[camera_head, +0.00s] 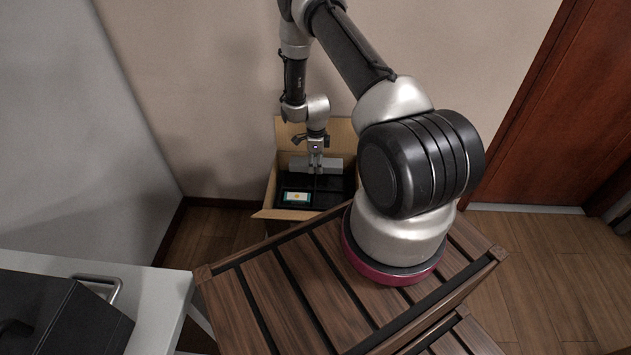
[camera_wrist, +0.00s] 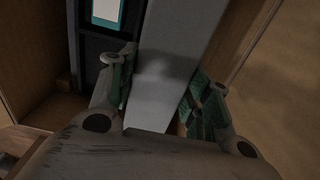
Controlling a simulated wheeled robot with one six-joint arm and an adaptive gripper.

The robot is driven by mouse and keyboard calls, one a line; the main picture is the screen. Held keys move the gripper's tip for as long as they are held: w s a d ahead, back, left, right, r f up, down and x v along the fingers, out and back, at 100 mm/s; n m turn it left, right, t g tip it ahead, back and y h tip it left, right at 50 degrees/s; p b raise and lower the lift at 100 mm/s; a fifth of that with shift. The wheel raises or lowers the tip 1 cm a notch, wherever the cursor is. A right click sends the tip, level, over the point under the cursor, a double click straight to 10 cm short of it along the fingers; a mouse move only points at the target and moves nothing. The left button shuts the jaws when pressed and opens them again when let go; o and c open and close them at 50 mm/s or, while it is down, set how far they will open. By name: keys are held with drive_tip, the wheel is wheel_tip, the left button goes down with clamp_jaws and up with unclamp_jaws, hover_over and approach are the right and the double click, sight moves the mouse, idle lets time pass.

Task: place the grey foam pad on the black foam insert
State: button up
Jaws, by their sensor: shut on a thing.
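The grey foam pad (camera_head: 333,164) is a flat light-grey piece held by my gripper (camera_head: 316,160) over the open cardboard box. In the wrist view my gripper (camera_wrist: 160,95) is shut on the pad (camera_wrist: 165,70), with a green-lined finger on either side of it. The black foam insert (camera_head: 325,187) lies inside the box, and part of it shows beside the pad in the wrist view (camera_wrist: 92,48). A small device with a lit screen (camera_head: 296,197) sits in the insert's front left. Whether the pad touches the insert cannot be told.
The cardboard box (camera_head: 269,186) stands on the floor against the wall, its flaps open. A slatted wooden crate (camera_head: 290,293) is in front of it. A white table with a black case (camera_head: 60,315) is at the lower left.

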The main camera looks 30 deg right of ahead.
sight(316, 180)
wheel_tip(316, 180, down, 7)
drive_tip(key=shift+r, duration=0.2)
drive_tip(key=shift+f, duration=0.1)
drive_tip(key=o, duration=0.8)
